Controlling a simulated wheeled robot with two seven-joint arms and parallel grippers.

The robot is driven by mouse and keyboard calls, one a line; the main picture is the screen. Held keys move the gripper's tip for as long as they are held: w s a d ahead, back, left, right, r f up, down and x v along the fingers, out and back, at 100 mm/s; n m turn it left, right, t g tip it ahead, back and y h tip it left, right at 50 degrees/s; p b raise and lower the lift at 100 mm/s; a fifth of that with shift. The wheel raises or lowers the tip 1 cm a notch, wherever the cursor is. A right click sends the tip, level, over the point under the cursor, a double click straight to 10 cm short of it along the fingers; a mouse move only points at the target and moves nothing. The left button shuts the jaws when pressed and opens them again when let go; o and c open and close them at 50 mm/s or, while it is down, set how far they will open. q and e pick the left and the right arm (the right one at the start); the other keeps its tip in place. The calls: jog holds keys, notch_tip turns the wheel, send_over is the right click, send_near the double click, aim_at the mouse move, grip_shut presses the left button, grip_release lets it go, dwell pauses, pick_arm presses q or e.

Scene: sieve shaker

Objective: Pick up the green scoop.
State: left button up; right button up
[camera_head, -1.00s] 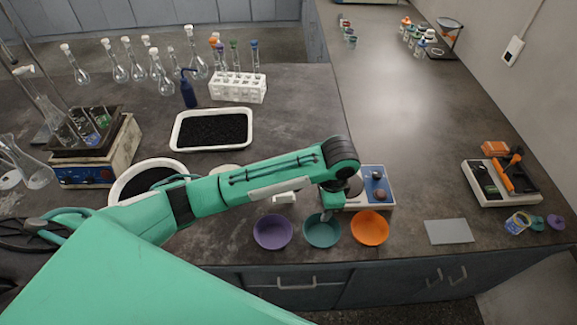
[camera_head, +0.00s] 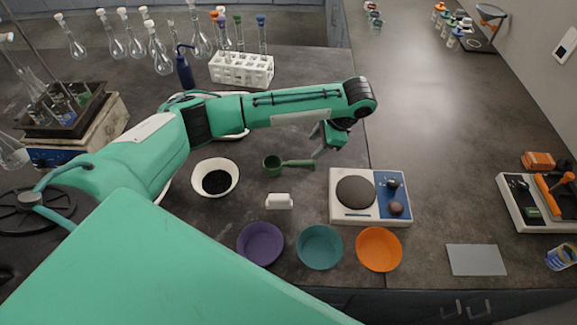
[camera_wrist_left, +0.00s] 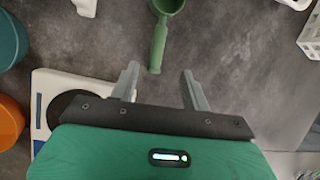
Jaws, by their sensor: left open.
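The green scoop (camera_head: 288,164) lies on the dark bench, its cup at the left and its handle pointing right, in the head view. My left gripper (camera_head: 318,150) is just beyond the handle's right end, above the bench. In the left wrist view the scoop (camera_wrist_left: 158,40) shows at the top, its handle end pointing down toward the space between the fingers. The left gripper (camera_wrist_left: 158,85) is open and empty, its two grey fingers apart on either side of the handle's line. I cannot tell its exact height above the handle. My right gripper is not in view.
A white bowl of black grains (camera_head: 231,167) stands left of the scoop, and a small white block (camera_head: 279,202) in front of it. A scale (camera_head: 342,207) stands to the right. Purple (camera_head: 261,244), teal (camera_head: 320,247) and orange (camera_head: 379,249) bowls line the front.

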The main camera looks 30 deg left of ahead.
aim_at(299, 162)
pick_arm(q)
jog(key=x, duration=0.3)
jog(key=shift+w+a+f, duration=0.1)
jog(key=shift+a+f, duration=0.05)
jog(key=shift+a, duration=0.05)
jog(key=shift+p+x, duration=0.4)
jog(key=shift+x, duration=0.55)
jog(key=x, duration=0.2)
jog(key=s+p+x, duration=0.1)
jog(key=x, duration=0.1)
jog(key=shift+a+f, duration=0.1)
jog(key=shift+a, duration=0.15)
jog(key=shift+f, duration=0.25)
grip_shut()
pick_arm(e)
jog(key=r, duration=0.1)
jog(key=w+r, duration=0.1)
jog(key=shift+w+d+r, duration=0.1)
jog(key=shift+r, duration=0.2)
